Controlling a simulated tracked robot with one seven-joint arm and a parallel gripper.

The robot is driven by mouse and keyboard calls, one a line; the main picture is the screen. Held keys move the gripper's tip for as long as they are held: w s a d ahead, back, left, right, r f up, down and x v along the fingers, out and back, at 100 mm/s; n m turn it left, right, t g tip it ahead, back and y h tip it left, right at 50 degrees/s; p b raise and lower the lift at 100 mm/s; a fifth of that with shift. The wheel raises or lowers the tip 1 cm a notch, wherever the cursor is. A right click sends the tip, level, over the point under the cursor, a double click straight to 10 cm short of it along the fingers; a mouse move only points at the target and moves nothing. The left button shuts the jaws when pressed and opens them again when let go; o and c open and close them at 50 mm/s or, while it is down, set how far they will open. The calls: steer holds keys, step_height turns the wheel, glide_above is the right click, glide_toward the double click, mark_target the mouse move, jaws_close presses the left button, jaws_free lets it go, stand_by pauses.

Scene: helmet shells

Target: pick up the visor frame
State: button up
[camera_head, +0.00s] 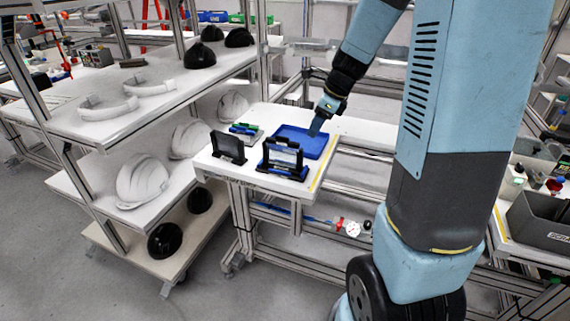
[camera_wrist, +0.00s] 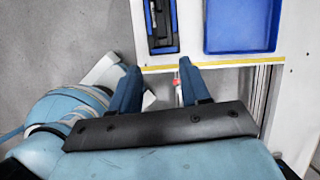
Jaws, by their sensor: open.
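Two white curved bands (camera_head: 107,110) and (camera_head: 150,87) lie on the top shelf at left in the head view; they look like visor frames. Two dark upright framed pieces stand on the white table, one at left (camera_head: 228,147) and one on a blue base (camera_head: 283,155); I cannot tell whether either is the visor frame. My gripper (camera_head: 314,131) appears at the blue tray in the head view, far right of the shelf. In the wrist view my gripper (camera_wrist: 159,66) is open, with nothing between its blue fingers.
The blue tray (camera_head: 300,140) looks empty; it also shows in the wrist view (camera_wrist: 242,22), near a blue holder with black parts (camera_wrist: 161,28). White helmets (camera_head: 142,182) and black ones (camera_head: 165,240) fill lower shelves.

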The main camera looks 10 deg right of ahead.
mark_target(299, 154)
steer(key=shift+m, duration=0.4)
steer(key=x, duration=1.4)
steer(key=shift+w+f, duration=0.25)
jaws_close()
